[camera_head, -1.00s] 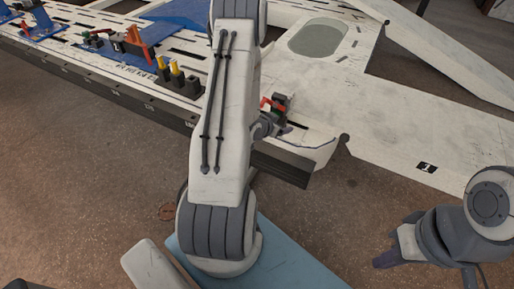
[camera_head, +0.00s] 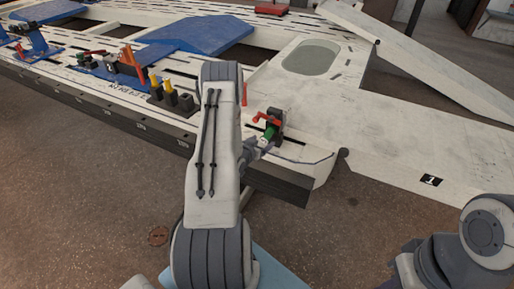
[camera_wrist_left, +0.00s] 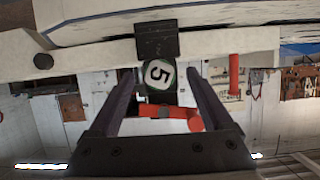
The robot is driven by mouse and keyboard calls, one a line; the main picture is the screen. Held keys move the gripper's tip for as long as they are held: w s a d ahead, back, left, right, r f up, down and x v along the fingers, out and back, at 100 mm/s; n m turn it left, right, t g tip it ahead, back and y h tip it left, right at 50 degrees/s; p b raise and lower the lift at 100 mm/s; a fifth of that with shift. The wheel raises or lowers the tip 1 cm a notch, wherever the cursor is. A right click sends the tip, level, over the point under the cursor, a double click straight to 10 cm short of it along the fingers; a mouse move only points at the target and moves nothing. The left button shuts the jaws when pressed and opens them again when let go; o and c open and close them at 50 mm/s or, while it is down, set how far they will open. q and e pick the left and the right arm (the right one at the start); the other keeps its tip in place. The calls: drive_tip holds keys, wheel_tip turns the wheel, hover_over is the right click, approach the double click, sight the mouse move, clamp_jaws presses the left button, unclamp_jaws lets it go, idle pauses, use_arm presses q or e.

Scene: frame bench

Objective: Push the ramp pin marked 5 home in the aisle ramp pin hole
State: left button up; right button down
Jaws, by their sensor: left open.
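The ramp pin marked 5 (camera_wrist_left: 159,74) faces the left wrist camera, a white round end with a black 5 and green around it. It sits at a black block (camera_wrist_left: 157,40), with a red bar (camera_wrist_left: 165,113) across it in that view. In the head view the green pin (camera_head: 270,132) is at the black block (camera_head: 278,116) on the frame's near corner. My left gripper (camera_wrist_left: 160,78) is open, its fingers either side of the pin end and apart from it. Any hole is hidden behind the pin.
A red post (camera_head: 244,95) stands beside the block, behind my left arm. Yellow-topped pegs (camera_head: 169,88) in black holders and blue panels (camera_head: 193,34) are farther left on the white frame (camera_head: 335,105). A white ramp plate marked 1 (camera_head: 405,150) extends right. Brown floor is clear in front.

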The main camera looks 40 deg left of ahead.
use_arm(q)
drive_tip(key=shift+w+a+f, duration=0.1)
drive_tip(key=shift+w+f, duration=0.1)
drive_tip(key=shift+w, duration=0.2)
drive_tip(key=shift+c, duration=0.3)
clamp_jaws()
drive_tip(key=shift+o, duration=0.2)
unclamp_jaws()
